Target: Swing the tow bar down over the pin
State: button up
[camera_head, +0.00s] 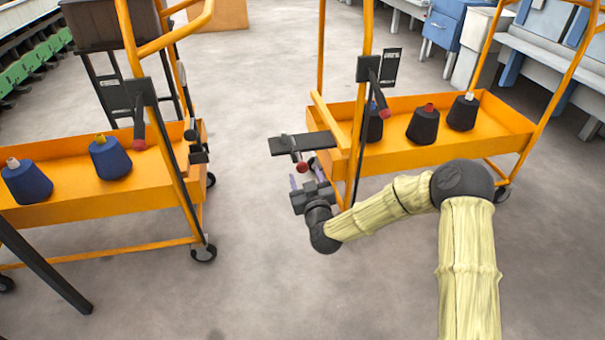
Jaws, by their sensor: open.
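A flat black bar (288,144), which looks like the tow bar, sticks out to the left from the front post of the right orange cart (440,145). A red knob (302,167) hangs at its underside. The left orange cart (100,205) stands across a gap. It carries small black fittings (196,146) on its near-right corner; the pin may be among them, but it is too small to tell. The bar's free end is apart from these fittings. My gripper (303,177) is open just below the bar, its fingers close to the red knob. I cannot tell whether they touch it.
Both carts hold yarn cones, blue (110,158) on the left and black (423,125) on the right. Orange posts rise close to my gripper. The grey floor (250,270) between the carts is clear. Machines line the back.

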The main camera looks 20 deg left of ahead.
aim_at(304, 171)
jog(key=shift+b+x, duration=0.7)
jog(key=shift+x, duration=1.5)
jog(key=shift+c, duration=0.4)
grip_shut()
